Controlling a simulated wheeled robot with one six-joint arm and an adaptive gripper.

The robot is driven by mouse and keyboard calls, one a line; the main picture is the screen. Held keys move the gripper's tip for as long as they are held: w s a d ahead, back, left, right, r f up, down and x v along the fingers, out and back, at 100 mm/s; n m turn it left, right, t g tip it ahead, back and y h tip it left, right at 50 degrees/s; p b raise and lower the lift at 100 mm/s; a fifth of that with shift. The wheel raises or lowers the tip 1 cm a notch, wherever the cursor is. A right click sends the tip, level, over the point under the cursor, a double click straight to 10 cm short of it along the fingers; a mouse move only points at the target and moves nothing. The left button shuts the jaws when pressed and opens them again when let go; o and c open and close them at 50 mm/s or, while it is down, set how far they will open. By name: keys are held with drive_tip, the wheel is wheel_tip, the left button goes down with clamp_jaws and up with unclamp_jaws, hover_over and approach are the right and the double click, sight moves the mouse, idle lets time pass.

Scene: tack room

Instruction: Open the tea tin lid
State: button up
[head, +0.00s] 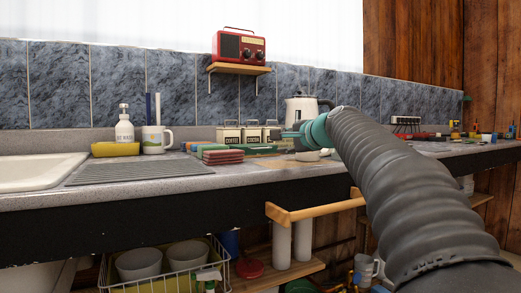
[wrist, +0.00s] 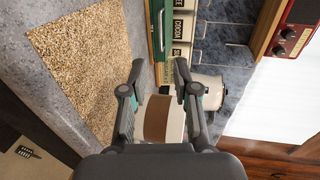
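A row of pale tins with dark lids and labels stands against the back wall in the head view (head: 251,134). They show sideways at the top of the wrist view (wrist: 181,25), with labels that seem to read "COCOA" and "COFFEE". I cannot make out a tea label. My gripper (head: 292,135) is in front and to the right of the tins in the head view. In the wrist view my gripper (wrist: 159,70) is open, with nothing between its fingertips. A round white item with a brown face (wrist: 157,118) shows beyond and between the fingers.
A metal kettle (head: 298,106) stands behind my gripper and also shows in the wrist view (wrist: 208,92). A red radio (head: 239,46) sits on a wall shelf. Stacked red cloths (head: 222,156) lie left of my gripper. A ribbed drainer mat (head: 140,170) lies by the sink.

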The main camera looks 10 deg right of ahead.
sight(262, 159)
drive_tip(key=p+x, duration=0.2)
drive_tip(key=x, duration=1.1)
drive_tip(key=shift+w, duration=0.1)
clamp_jaws()
